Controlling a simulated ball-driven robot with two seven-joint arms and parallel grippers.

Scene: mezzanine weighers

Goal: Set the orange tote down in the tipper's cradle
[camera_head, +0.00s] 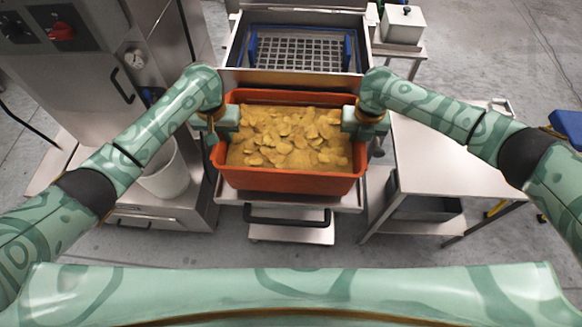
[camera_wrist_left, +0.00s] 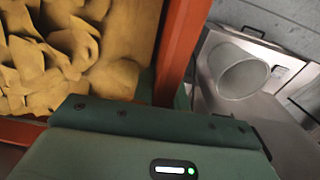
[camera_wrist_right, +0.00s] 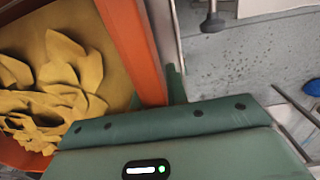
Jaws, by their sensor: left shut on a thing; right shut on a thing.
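The orange tote (camera_head: 290,182) is in the middle of the head view, filled with yellow chip-like pieces (camera_head: 290,135). My left gripper (camera_head: 222,120) is shut on its left wall, and my right gripper (camera_head: 364,120) is shut on its right wall. The orange wall shows beside the jaws in the left wrist view (camera_wrist_left: 183,45) and the right wrist view (camera_wrist_right: 135,45). The tote looks about level. Just beyond it is a steel frame (camera_head: 290,77) with a grid floor and blue side guides, which looks like the tipper's cradle; it is empty.
A steel surface (camera_head: 345,200) with a dark handle below lies under the tote; whether they touch is unclear. A steel table (camera_head: 440,160) stands at right. A white bucket (camera_head: 165,175) and a control cabinet (camera_head: 75,75) are at left. A small box (camera_head: 403,25) stands at back right.

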